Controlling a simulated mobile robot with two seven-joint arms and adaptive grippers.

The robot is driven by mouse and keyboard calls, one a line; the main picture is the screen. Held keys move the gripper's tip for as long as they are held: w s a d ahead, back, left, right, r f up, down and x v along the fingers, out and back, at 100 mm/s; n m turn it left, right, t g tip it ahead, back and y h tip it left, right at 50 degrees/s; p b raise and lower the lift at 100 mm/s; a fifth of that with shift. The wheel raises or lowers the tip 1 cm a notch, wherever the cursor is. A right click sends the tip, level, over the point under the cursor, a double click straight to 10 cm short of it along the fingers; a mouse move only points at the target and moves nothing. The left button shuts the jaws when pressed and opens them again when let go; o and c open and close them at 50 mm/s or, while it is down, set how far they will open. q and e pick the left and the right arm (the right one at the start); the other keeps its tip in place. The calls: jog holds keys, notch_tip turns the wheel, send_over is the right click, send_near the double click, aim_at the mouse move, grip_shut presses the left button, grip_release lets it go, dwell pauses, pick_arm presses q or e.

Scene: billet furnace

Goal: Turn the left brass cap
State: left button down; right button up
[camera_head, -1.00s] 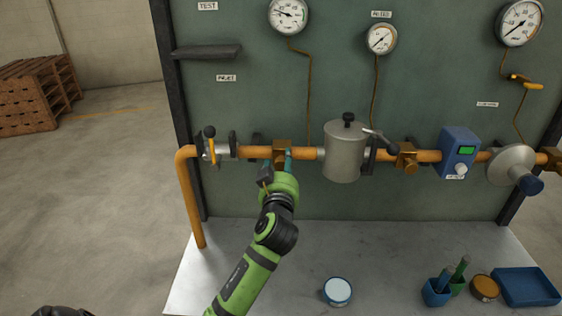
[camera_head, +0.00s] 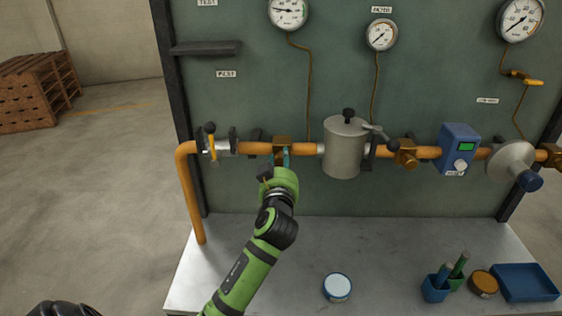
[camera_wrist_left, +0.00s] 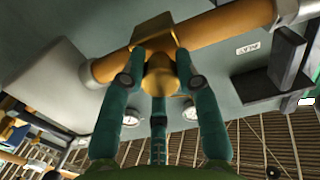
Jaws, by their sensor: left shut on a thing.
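The left brass cap (camera_wrist_left: 158,80) hangs below a square brass fitting on the orange pipe, in the left wrist view. In the head view the brass fitting (camera_head: 283,143) shows on the pipe left of the grey canister, and the cap is hidden behind my gripper. My left gripper (camera_head: 281,157) reaches up from below to it. In the left wrist view its teal fingers (camera_wrist_left: 158,70) stand on both sides of the cap, shut on it. A second brass fitting with a cap (camera_head: 405,158) sits right of the canister. My right gripper is not in view.
The orange pipe (camera_head: 253,148) runs across the green panel. A yellow-handled valve (camera_head: 212,147) is to the left, the grey canister (camera_head: 343,152) close on the right. A round tin (camera_head: 337,287), cups and a blue tray (camera_head: 525,282) stand on the grey bench, whose middle is mostly clear.

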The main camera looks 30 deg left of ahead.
pick_arm(q)
jog(key=shift+r, duration=0.15)
jog(key=shift+m, duration=0.4)
jog(key=m+p, duration=0.1)
jog(key=m, duration=0.2)
jog(key=m+p, duration=0.3)
jog(key=m, duration=0.3)
jog(key=shift+r, duration=0.15)
jog(key=m+p, duration=0.2)
jog(key=m, duration=0.3)
jog(key=shift+m+p, duration=0.3)
jog(key=shift+m, duration=0.1)
jog(key=shift+m+p, duration=1.15)
jog(key=shift+m, duration=1.35)
